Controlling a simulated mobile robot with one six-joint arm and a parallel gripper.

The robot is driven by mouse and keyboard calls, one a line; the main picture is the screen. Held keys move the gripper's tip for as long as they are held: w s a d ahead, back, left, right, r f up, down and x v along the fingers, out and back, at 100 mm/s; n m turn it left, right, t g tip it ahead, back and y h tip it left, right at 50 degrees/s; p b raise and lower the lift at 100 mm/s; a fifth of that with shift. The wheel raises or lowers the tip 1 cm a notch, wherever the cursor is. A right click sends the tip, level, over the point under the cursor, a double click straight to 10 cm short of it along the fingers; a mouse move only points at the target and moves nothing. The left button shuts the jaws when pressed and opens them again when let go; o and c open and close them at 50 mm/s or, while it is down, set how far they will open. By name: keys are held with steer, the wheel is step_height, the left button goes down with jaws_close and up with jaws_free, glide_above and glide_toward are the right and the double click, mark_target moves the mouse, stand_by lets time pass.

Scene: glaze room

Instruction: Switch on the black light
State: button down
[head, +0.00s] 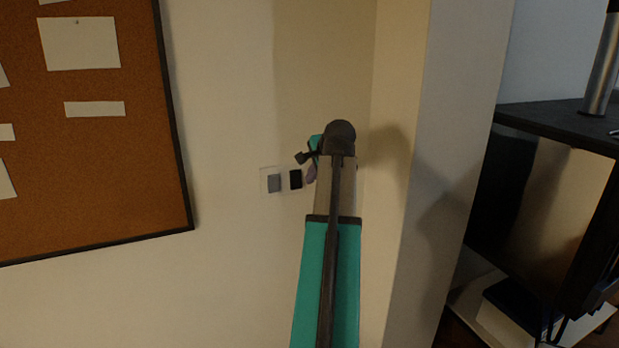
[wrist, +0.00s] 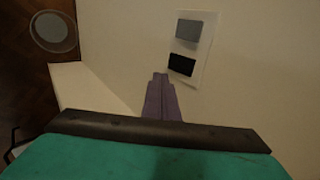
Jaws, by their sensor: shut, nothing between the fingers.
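A white switch plate (head: 283,180) is on the wall left of my arm in the head view. It carries a grey rocker (head: 273,183) on the left and a black rocker (head: 296,179) on the right. The wrist view also shows the grey rocker (wrist: 188,30) and the black rocker (wrist: 183,64). My gripper (wrist: 160,76) is shut and empty, its purple fingers side by side. Its tips appear just beside the black rocker. I cannot tell whether they touch the wall. In the head view my gripper (head: 311,173) is partly hidden by my wrist.
A framed cork board (head: 90,150) with papers hangs on the wall at left. A wall corner (head: 400,200) juts out right of my arm. A dark shelf (head: 550,125) stands beyond it. A round grey container (wrist: 52,32) is on the brown floor in the wrist view.

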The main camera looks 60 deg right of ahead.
steer(key=p, duration=0.3)
glide_toward(297, 188)
step_height(297, 188, down, 4)
steer(key=shift+w+d+f+p, duration=0.1)
steer(key=shift+w+d+p, duration=0.2)
steer(key=shift+w+d, duration=0.35)
steer(key=shift+w+d+p, duration=0.25)
steer(key=shift+w+d, duration=0.15)
steer(key=shift+w, duration=0.5)
